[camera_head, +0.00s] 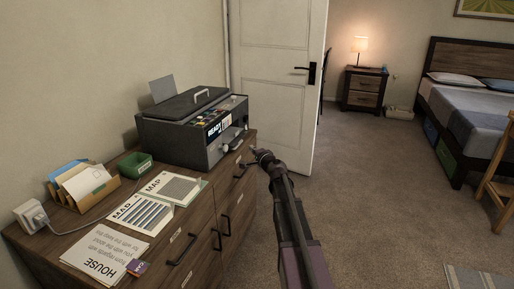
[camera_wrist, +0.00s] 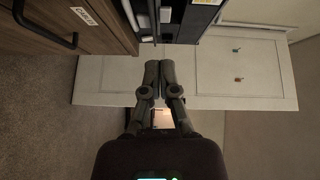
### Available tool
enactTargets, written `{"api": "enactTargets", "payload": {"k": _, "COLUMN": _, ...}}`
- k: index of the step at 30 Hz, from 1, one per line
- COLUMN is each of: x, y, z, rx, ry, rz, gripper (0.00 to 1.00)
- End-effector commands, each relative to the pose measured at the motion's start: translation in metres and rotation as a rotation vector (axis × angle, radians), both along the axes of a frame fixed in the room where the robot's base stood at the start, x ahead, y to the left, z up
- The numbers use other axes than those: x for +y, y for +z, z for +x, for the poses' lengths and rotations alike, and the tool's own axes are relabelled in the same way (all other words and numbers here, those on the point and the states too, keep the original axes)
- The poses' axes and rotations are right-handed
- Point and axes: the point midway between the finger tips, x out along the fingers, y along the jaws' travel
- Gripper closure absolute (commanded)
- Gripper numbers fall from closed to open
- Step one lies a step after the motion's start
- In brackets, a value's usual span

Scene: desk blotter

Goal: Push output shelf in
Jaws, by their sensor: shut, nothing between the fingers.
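The dark grey printer (camera_head: 195,122) stands on the wooden dresser, its front facing right, with a lit "READY" display. A small light grey part low on its front (camera_head: 231,135) may be the output shelf; I cannot tell how far it sticks out. My gripper (camera_head: 262,155) is off the dresser's front edge, to the right of the printer and apart from it. In the wrist view my gripper (camera_wrist: 160,66) has its fingers together and empty, pointing up the picture, with the dark printer front (camera_wrist: 185,20) beyond the tips.
The dresser (camera_head: 75,258) also bears papers (camera_head: 140,212), a green box (camera_head: 135,165), a file holder (camera_head: 85,187) and a plugged adapter (camera_head: 32,214). An open white door (camera_head: 275,85) stands close behind my gripper.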

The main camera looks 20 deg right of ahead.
Motion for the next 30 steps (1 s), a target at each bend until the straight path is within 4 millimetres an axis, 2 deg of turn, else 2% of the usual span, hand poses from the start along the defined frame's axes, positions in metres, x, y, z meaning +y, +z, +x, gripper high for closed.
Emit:
{"api": "enactTargets", "payload": {"k": 8, "x": 0.098, "y": -0.033, "z": -0.047, "rx": 0.122, "ry": 0.269, "rz": -0.25, "gripper": 1.0}}
{"api": "enactTargets", "payload": {"k": 12, "x": 0.15, "y": -0.062, "z": -0.086, "rx": 0.229, "ry": 0.443, "rz": -0.416, "gripper": 1.0}}
{"api": "enactTargets", "payload": {"k": 18, "x": 0.202, "y": -0.108, "z": -0.155, "rx": 0.419, "ry": 0.679, "rz": -0.647, "gripper": 1.0}}
{"api": "enactTargets", "payload": {"k": 24, "x": 0.225, "y": -0.149, "z": -0.234, "rx": 0.648, "ry": 0.878, "rz": -0.864, "gripper": 1.0}}
{"api": "enactTargets", "payload": {"k": 30, "x": 0.223, "y": -0.173, "z": -0.308, "rx": 0.894, "ry": 1.017, "rz": -1.048, "gripper": 1.0}}
